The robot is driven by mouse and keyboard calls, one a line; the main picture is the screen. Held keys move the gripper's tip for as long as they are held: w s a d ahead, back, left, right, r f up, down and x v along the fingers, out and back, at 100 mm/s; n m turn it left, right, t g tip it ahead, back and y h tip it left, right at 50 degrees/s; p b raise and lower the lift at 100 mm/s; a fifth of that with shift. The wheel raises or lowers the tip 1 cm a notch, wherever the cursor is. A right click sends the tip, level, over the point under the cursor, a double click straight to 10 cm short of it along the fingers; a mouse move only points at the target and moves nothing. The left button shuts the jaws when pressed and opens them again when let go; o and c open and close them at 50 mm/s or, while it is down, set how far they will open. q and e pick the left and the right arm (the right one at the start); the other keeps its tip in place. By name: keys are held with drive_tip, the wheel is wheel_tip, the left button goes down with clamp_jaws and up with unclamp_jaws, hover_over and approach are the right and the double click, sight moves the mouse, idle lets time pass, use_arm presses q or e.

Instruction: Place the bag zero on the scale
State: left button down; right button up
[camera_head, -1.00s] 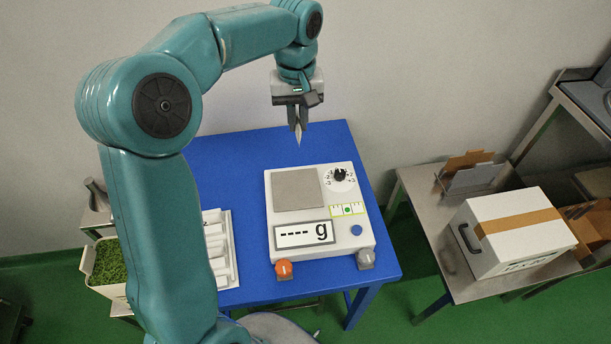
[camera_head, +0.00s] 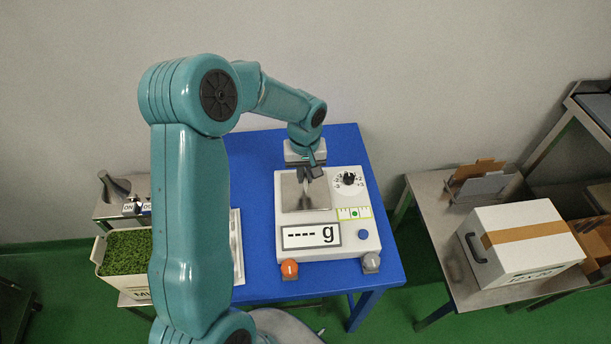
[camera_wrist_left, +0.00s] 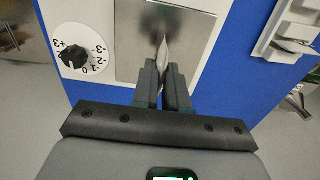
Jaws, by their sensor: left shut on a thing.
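My left gripper (camera_head: 308,181) is over the metal plate of the white scale (camera_head: 352,245), pointing down. In the left wrist view its fingers (camera_wrist_left: 163,82) are shut on a thin pale bag (camera_wrist_left: 163,50), seen edge-on and sticking out past the tips toward the plate (camera_wrist_left: 130,40). I cannot tell whether the bag touches the plate. The scale stands on the blue table (camera_head: 262,275), and its display (camera_head: 311,235) reads dashes and "g". My right gripper is not in view.
A white rack (camera_head: 238,248) stands left of the scale, mostly behind my arm. A box of green leaves (camera_head: 124,252) is further left. A side table on the right holds a white carton (camera_head: 520,240). Orange and grey knobs (camera_head: 289,268) are at the scale's front.

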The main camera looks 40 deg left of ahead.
use_arm(q)
drive_tip(key=shift+s+f, duration=0.1)
drive_tip(key=shift+f, duration=0.55)
drive_tip(key=shift+w+f, duration=0.25)
drive_tip(key=shift+f, duration=0.1)
drive_tip(key=shift+s, duration=0.1)
drive_tip(key=shift+f, duration=0.15)
drive_tip(key=c, duration=1.2)
unclamp_jaws()
drive_tip(key=shift+o, duration=0.2)
